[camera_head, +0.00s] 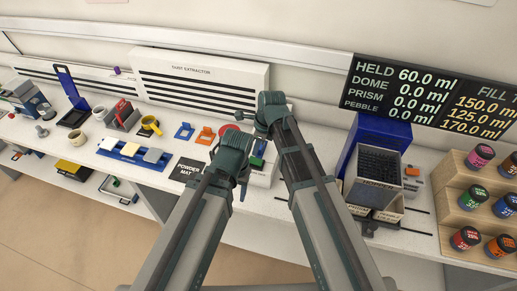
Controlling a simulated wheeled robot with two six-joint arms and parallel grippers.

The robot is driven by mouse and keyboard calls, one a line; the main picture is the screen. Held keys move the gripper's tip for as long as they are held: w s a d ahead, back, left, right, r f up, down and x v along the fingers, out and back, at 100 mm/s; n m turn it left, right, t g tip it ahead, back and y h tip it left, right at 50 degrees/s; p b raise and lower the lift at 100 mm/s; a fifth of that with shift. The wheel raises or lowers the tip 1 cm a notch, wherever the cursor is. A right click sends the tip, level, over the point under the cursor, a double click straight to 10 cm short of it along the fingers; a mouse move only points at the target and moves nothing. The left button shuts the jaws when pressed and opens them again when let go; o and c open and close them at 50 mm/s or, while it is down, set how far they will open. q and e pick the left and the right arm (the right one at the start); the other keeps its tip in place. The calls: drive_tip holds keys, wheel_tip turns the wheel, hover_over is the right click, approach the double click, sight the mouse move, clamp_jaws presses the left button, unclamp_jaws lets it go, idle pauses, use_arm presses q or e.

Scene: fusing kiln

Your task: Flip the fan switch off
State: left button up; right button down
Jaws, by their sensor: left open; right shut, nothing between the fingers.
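The white dust extractor (215,75) with dark slots stands against the back wall. I cannot make out a fan switch on it; my arms cover part of the bench in front of its right end. My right gripper (246,116) is shut and empty, close in front of the extractor's lower right part. My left gripper (243,170) is open, lower and nearer, over the bench beside a white box (262,177). A green part shows at that box's top, and a red round thing (227,129) lies behind my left gripper. Whether either gripper touches anything is unclear.
A dark powder mat (187,169) lies left of my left gripper. A blue bin unit (382,133) stands to the right, beside a wooden rack (455,195) of coloured jars. A display board (430,95) hangs behind.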

sight(254, 159)
drive_tip(key=b+x, duration=0.2)
drive_tip(key=x, duration=0.1)
drive_tip(key=shift+f, duration=0.15)
drive_tip(key=shift+a, duration=0.1)
drive_tip(key=shift+w+a+f, duration=0.1)
drive_tip(key=shift+a+f, duration=0.05)
drive_tip(key=shift+f, duration=0.1)
drive_tip(key=shift+r, duration=0.15)
drive_tip(key=shift+s+d, duration=0.2)
drive_tip(key=shift+d, duration=0.05)
